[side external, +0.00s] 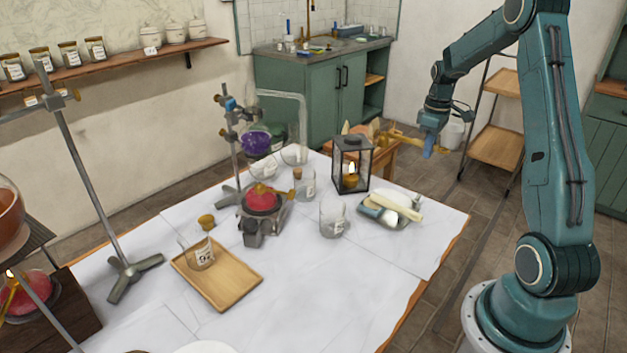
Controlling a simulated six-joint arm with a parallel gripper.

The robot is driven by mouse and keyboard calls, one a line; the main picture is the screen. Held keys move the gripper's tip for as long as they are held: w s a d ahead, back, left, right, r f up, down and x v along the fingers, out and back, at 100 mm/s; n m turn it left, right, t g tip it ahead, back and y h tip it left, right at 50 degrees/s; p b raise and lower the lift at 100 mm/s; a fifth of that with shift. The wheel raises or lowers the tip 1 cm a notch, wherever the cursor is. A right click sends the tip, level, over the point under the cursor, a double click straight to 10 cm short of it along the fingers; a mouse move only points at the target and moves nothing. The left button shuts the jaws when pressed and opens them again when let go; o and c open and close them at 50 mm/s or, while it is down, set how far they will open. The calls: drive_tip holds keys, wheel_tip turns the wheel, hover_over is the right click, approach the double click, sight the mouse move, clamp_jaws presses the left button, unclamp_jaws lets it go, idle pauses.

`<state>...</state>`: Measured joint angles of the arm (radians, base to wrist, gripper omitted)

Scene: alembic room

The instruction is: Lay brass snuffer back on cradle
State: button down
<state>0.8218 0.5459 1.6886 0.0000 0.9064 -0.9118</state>
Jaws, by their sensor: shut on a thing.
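My gripper (429,148) is shut on the brass snuffer (403,138), at the upper right, in the air by the far right side of the white-topped table. The snuffer is a slim golden piece that sticks out to the left of the fingers, roughly level, towards the lantern. Its far end is small and hard to make out against the wooden furniture behind. I cannot pick out the cradle with certainty in this view.
A black lantern (352,165) with a lit candle stands near the table's far edge. A tray with pale items (363,222) lies right of a glass beaker (333,218). A burner (262,215), a stand with a purple flask (255,142) and a wooden tray (225,289) are further left.

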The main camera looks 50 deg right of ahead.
drive_tip(key=shift+s+d+f+m, duration=0.1)
drive_tip(key=shift+s+d+m, duration=0.2)
drive_tip(key=shift+s, duration=0.35)
drive_tip(key=shift+s+d+f+m, duration=0.15)
drive_tip(key=shift+s+m, duration=0.15)
drive_tip(key=shift+s, duration=0.3)
wheel_tip(320, 180, down, 9)
drive_tip(key=shift+w+r, duration=0.15)
drive_tip(key=shift+r, duration=0.05)
drive_tip(key=shift+f, duration=0.25)
drive_tip(key=shift+f, duration=3.95)
drive_tip(key=shift+f, duration=0.2)
drive_tip(key=c, duration=1.3)
unclamp_jaws()
drive_tip(key=shift+o, duration=0.2)
